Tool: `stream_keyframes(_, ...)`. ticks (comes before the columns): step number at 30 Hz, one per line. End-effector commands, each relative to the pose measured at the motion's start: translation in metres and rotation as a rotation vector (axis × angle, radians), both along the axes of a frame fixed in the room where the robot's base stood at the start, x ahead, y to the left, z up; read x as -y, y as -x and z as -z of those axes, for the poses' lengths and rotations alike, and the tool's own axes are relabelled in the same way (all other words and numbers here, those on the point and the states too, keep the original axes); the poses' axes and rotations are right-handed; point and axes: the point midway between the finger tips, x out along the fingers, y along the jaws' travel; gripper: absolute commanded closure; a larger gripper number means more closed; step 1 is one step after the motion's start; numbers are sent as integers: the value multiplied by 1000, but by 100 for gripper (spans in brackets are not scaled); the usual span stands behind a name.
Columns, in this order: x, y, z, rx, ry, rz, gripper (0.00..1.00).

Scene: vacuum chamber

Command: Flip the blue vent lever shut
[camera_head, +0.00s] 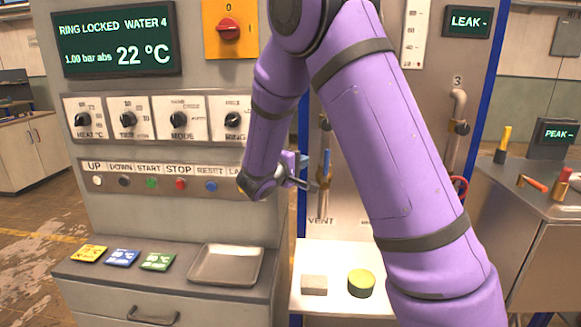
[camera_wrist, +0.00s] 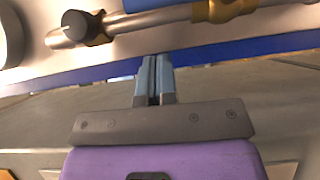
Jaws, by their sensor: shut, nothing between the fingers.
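The blue vent lever (camera_head: 326,162) stands upright, in line with its vertical pipe, on a brass valve (camera_head: 323,180) above the VENT label. In the wrist view the brass valve (camera_wrist: 226,10) is at the top edge, and a blue piece beside it, likely the lever (camera_wrist: 150,4), is mostly cut off. My gripper (camera_head: 308,186) is just left of the valve in the head view. In the wrist view my gripper (camera_wrist: 155,62) has its fingers together and empty, pointing at the panel edge below the pipe. I cannot tell whether a fingertip touches anything.
The control panel's knobs (camera_head: 180,118) and button row (camera_head: 166,184) are to the left. A metal tray (camera_head: 226,265) lies on the left counter. Another pipe (camera_head: 455,130) stands at right.

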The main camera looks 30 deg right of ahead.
Motion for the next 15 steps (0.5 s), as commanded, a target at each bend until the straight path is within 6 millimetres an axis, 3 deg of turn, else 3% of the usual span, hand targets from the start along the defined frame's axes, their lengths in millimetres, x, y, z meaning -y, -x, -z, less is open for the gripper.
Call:
stream_keyframes(6,30,8,0,0,0,2,100)
stream_keyframes(15,43,13,1,0,0,0,100)
